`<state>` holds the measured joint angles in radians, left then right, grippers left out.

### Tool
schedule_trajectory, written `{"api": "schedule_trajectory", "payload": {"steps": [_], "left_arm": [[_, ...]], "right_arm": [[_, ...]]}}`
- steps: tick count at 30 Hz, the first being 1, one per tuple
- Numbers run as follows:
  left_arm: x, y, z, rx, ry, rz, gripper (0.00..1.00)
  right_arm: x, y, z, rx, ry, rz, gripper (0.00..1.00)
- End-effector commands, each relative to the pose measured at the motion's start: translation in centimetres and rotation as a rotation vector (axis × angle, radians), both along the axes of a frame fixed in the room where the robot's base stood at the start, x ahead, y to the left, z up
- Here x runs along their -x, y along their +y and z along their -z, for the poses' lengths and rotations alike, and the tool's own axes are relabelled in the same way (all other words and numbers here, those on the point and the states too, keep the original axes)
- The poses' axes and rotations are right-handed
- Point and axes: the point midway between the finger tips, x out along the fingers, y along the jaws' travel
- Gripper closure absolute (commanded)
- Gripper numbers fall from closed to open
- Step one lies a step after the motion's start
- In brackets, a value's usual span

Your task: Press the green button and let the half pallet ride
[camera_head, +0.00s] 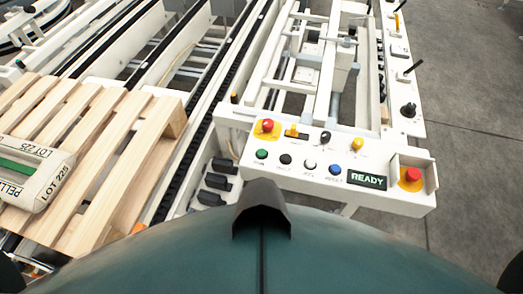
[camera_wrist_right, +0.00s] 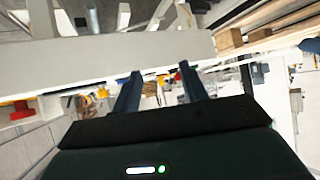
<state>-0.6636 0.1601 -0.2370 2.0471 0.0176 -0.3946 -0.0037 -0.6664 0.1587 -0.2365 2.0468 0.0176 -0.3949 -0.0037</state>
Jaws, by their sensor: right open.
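The green button (camera_head: 261,154) is at the left end of the lower row on the white control panel (camera_head: 330,190). A black, a white and a blue button stand to its right, then a display (camera_head: 367,179) reading READY. The wooden pallet (camera_head: 150,135) lies at the left on the conveyor, with a labelled bag (camera_head: 35,170) on it. My right gripper (camera_wrist_right: 158,82) shows only in the wrist view, open and empty, its fingers apart below a white beam (camera_wrist_right: 120,58). I cannot make out the green button in that view. My left gripper is not in view.
A red knob (camera_head: 267,125) on yellow sits at the panel's upper left; another red button (camera_head: 411,174) is in a guarded housing at the right. Black conveyor chain (camera_head: 215,95) runs between pallet and machine frame. Grey floor (camera_head: 470,150) is clear at the right.

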Motion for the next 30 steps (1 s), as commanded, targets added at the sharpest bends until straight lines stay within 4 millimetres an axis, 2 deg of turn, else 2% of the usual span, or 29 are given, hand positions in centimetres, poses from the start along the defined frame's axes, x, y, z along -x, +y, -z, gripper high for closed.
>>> {"api": "schedule_trajectory", "payload": {"steps": [2, 15, 30], "left_arm": [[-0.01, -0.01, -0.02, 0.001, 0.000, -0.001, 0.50], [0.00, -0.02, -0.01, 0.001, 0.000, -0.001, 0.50], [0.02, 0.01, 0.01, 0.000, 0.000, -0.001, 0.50]], "right_arm": [[0.05, 0.00, 0.04, 0.000, 0.001, 0.000, 0.64], [0.06, -0.01, 0.05, 0.001, 0.002, 0.000, 1.00], [0.03, -0.01, 0.03, 0.000, 0.001, 0.000, 1.00]]}}
